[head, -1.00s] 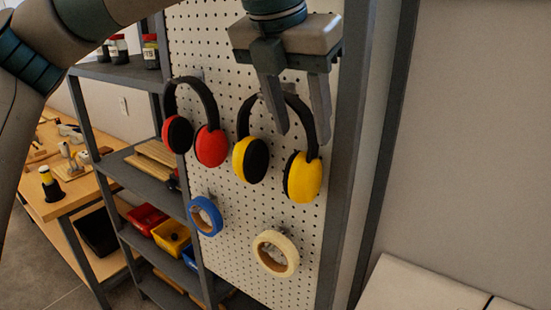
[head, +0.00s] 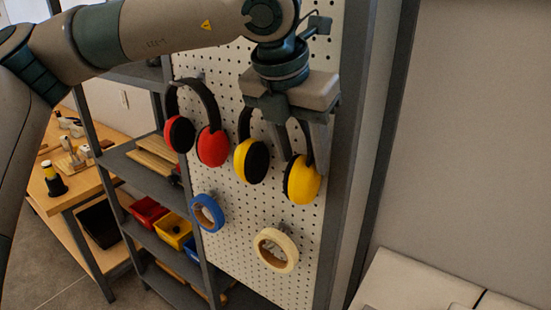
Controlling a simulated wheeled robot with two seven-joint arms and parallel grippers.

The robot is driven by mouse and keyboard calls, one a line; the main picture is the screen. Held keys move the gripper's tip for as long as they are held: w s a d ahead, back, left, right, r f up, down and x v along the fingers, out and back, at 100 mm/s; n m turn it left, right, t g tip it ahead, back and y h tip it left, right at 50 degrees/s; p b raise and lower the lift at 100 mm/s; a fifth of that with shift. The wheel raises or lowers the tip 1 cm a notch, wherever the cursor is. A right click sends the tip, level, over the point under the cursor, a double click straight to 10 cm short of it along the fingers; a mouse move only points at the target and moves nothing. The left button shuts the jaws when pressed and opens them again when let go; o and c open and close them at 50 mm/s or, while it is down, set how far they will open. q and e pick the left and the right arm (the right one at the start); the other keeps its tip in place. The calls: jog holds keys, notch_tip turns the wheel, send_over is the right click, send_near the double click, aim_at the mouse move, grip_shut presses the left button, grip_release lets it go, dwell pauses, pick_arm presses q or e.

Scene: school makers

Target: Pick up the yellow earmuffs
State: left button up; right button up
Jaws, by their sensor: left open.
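The yellow earmuffs (head: 302,181) hang on the white pegboard, with two yellow cups, black pads and a black headband. My left gripper (head: 304,168) is open and points down in front of them, at the right side of the headband. One finger reaches down between the cups and the other reaches down by the right cup. The top of the headband and its hook are hidden behind the gripper. I cannot tell whether the fingers touch the earmuffs. My right gripper is not in view.
Red earmuffs (head: 212,147) hang just left on the pegboard (head: 235,225). A blue tape roll (head: 207,213) and a cream tape roll (head: 276,250) hang below. A grey shelf with bins (head: 174,231) and a wooden workbench (head: 75,190) stand at left.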

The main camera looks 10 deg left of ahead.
pick_arm(q)
jog(key=shift+w+d+f, duration=0.1)
jog(key=shift+f, duration=0.25)
jog(key=shift+c, duration=0.6)
jog(key=c, duration=0.9)
jog(key=shift+o, duration=0.2)
